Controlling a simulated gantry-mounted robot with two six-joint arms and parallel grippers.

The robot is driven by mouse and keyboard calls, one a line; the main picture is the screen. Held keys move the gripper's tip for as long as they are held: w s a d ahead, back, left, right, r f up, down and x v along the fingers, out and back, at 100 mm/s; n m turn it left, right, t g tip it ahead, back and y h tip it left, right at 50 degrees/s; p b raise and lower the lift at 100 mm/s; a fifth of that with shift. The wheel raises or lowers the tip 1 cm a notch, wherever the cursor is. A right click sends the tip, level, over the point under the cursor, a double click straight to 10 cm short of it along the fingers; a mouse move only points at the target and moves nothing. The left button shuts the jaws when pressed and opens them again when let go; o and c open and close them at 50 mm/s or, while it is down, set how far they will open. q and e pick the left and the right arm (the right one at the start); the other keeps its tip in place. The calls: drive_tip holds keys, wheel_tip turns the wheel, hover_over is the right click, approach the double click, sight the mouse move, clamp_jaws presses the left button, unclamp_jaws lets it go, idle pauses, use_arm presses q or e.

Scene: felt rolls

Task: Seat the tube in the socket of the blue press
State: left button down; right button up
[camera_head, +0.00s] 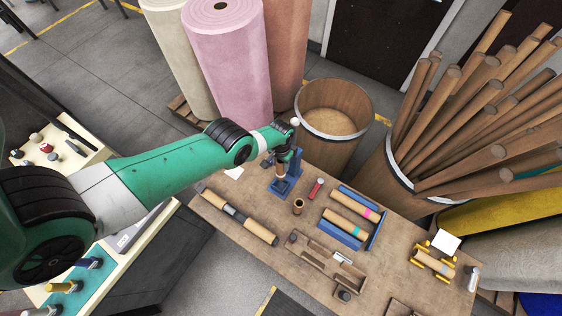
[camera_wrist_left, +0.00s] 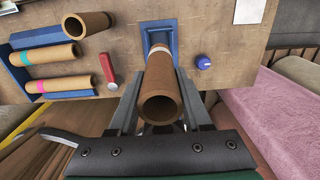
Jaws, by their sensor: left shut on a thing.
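The blue press (camera_head: 287,187) stands at the far-left end of the brown worktable; it also shows in the wrist view (camera_wrist_left: 158,25). My left gripper (camera_head: 284,158) is over the press, its jaws shut on a brown cardboard tube (camera_wrist_left: 162,97). In the wrist view the tube's open near end faces the camera and its far end, with a pale band, points at the blue press. The tube hides part of the press there, so I cannot tell whether its far end is in the socket. My right gripper is not in view.
A blue rack (camera_head: 341,233) holds banded tubes. A long dark-banded tube (camera_head: 238,217) lies at the left edge. A blue knob (camera_wrist_left: 203,62) is beside the press.

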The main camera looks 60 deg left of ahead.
use_arm(q)
drive_tip(key=shift+f+b, duration=1.7)
drive_tip(key=shift+f, duration=0.35)
drive_tip(key=shift+f, duration=0.1)
drive_tip(key=shift+f+b, duration=1.6)
drive_tip(key=shift+b, duration=0.1)
drive_tip(key=shift+f+b, duration=2.8)
idle(1.2)
